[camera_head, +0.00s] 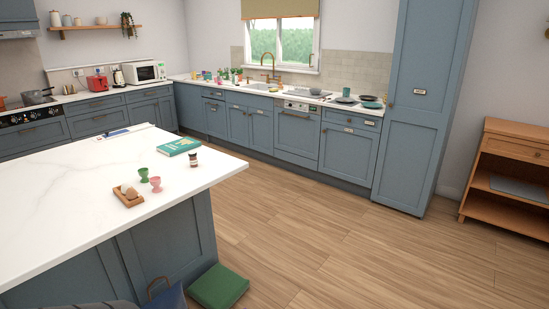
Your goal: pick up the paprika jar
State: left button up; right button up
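A small dark jar (193,160) with a pale label stands upright on the white island worktop (65,185), near its right edge. It looks like the paprika jar, but its label is too small to read. A green book (179,147) lies just behind and to the left of it. Neither of my grippers shows in this view.
On the island, a green egg cup (143,174), a pink egg cup (156,184) and a wooden tray (131,200) stand left of the jar. A green cushion (218,287) lies on the floor by the island. The wooden floor (330,235) to the right is clear.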

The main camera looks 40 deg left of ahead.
aim_at(192, 156)
jog(key=i+u, duration=0.15)
jog(key=u, duration=0.25)
jog(key=i+u, duration=0.1)
jog(key=u, duration=0.3)
jog(key=i+l+u, duration=0.1)
jog(key=u, duration=0.3)
jog(key=i+l+u, duration=0.1)
jog(key=u, duration=0.85)
jog(key=i+l+u, duration=0.15)
jog(key=i+l, duration=0.15)
jog(key=i+l+u, duration=0.15)
jog(key=l, duration=0.45)
jog(key=i+j, duration=0.05)
jog(key=i, duration=0.05)
